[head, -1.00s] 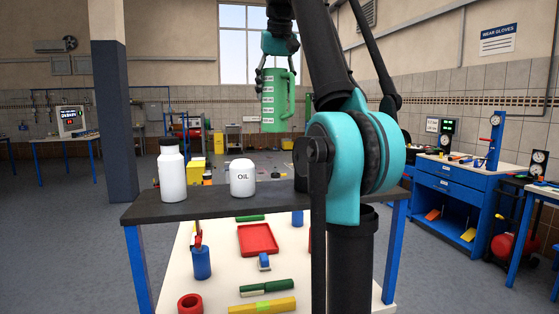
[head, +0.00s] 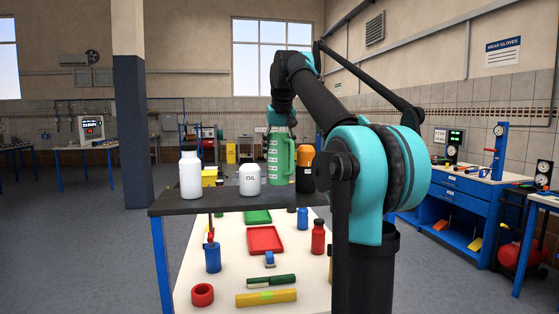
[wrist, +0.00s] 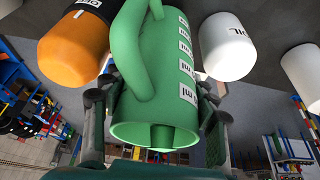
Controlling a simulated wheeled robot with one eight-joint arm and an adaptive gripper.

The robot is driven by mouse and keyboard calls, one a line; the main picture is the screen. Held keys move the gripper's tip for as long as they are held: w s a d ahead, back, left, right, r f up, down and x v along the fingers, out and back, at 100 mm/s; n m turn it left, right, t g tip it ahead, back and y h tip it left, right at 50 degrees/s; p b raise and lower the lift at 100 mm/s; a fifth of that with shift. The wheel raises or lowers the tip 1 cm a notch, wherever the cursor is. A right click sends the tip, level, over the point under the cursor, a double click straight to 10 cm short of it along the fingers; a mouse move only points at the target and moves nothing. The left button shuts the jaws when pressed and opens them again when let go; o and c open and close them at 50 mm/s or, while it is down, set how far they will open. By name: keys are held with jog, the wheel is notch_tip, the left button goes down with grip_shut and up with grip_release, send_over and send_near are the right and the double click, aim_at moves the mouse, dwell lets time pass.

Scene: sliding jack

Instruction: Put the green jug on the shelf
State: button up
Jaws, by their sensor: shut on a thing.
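The green jug (head: 280,160) is upright in my gripper (head: 281,131), which comes down on it from above. It is at the raised dark shelf (head: 225,203), between the white OIL jar (head: 250,180) and an orange and black bottle (head: 305,165). I cannot tell whether its base touches the shelf. In the wrist view the jug (wrist: 160,75) shows its open rim, handle and ml labels, with a finger of my gripper (wrist: 157,108) on each side. The orange bottle (wrist: 75,48) and the OIL jar (wrist: 228,45) flank it there.
Shelf room around the jug is narrow.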

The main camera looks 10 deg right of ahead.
jog(key=shift+f, duration=1.3)
jog(key=shift+f, duration=0.15)
jog(key=o, duration=0.9)
jog(key=shift+o, duration=0.2)
